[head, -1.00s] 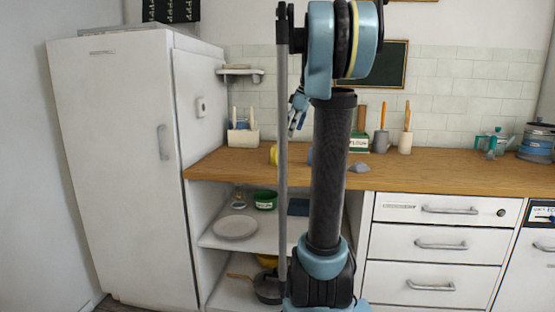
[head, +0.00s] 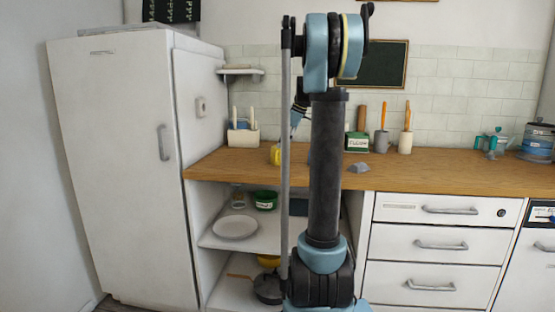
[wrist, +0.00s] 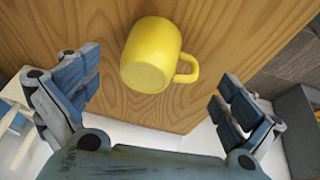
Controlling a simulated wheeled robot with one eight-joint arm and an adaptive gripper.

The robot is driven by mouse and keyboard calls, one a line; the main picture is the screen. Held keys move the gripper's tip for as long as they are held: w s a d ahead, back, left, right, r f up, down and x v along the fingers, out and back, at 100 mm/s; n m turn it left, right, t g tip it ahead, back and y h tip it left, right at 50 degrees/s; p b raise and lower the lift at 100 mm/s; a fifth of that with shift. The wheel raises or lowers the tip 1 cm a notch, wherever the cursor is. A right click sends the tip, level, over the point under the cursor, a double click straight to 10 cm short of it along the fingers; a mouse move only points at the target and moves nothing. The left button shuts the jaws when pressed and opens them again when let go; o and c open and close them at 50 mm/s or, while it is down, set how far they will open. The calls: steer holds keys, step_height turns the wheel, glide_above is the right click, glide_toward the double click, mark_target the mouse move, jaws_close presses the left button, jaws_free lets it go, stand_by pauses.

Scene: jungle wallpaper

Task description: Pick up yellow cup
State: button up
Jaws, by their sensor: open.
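The yellow cup (wrist: 152,55) lies or stands on the wooden counter in the wrist view, with its handle pointing right. In the head view the cup (head: 275,155) shows partly, at the counter's left part, just left of my arm's thin rod. My gripper (wrist: 160,98) is open in the wrist view, with one blue finger on each side and the cup ahead between them, not touched. In the head view my gripper (head: 297,118) shows only in part above the counter, partly hidden behind my arm.
The wooden counter (head: 440,170) holds a utensil box (head: 243,138) to the left, a green box (head: 357,143) and utensil holders to the right. A white fridge (head: 120,170) stands at the left. Open shelves with a plate (head: 235,227) are below.

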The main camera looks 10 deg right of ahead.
mark_target(277, 157)
steer(key=shift+a+x, duration=0.2)
steer(key=shift+x, duration=3.45)
steer(key=shift+s, duration=0.15)
steer(key=shift+c, duration=0.2)
steer(key=shift+r, duration=0.1)
steer(key=c, duration=1)
